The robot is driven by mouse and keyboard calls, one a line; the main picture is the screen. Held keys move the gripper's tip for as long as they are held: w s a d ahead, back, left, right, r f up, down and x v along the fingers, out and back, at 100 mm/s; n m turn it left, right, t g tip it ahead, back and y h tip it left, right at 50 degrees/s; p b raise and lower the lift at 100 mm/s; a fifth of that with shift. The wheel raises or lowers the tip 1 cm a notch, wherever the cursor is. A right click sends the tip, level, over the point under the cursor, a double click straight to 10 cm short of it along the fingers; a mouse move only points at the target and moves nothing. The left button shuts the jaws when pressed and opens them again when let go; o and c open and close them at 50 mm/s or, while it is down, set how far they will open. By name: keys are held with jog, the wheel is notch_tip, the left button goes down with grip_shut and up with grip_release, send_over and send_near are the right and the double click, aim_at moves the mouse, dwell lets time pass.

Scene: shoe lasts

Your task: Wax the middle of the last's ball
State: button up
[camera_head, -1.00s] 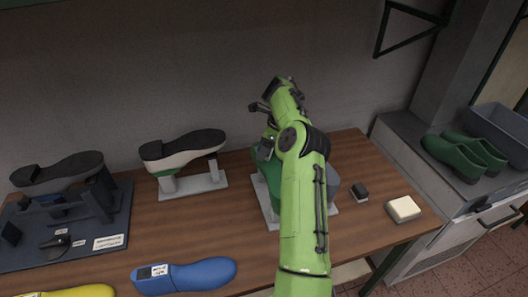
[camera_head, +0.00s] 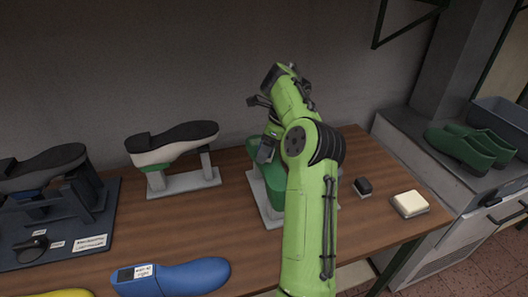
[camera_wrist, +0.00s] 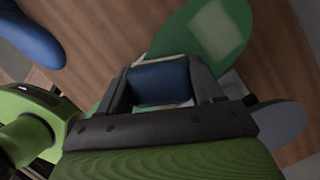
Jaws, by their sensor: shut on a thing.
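The green last (camera_head: 258,184) stands sole up on a pale grey stand (camera_head: 270,214), partly hidden behind my arm. Its green sole (camera_wrist: 178,38) shows in the wrist view, with a pale squarish patch (camera_wrist: 217,33) on its broad end. A grey rounded piece (camera_wrist: 278,122) shows at the other side of my gripper. My gripper (camera_wrist: 163,80) is shut on a dark blue block, with a pale edge under it. The block (camera_wrist: 160,82) is over the last, beside the patch; I cannot tell if it touches. In the head view my gripper (camera_head: 266,148) is small and partly hidden.
A black-soled shoe (camera_head: 172,143) on a stand and a blue last (camera_head: 172,277) are to the left. A dark fixture (camera_head: 60,215) is at far left. A small black block (camera_head: 364,187) and a cream block in a tray (camera_head: 410,203) lie right. Green shoes (camera_head: 470,146) stand beyond.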

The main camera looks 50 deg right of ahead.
aim_at(260, 144)
jog(key=shift+s+a, duration=0.15)
jog(key=shift+s, duration=0.15)
jog(key=shift+r, duration=0.15)
notch_tip(260, 144, up, 6)
jog(key=p, duration=0.5)
jog(key=shift+w, duration=0.1)
jog(key=shift+p, duration=0.3)
notch_tip(260, 144, up, 3)
jog(key=p, duration=0.3)
jog(key=shift+r, duration=0.1)
jog(key=shift+f, duration=0.2)
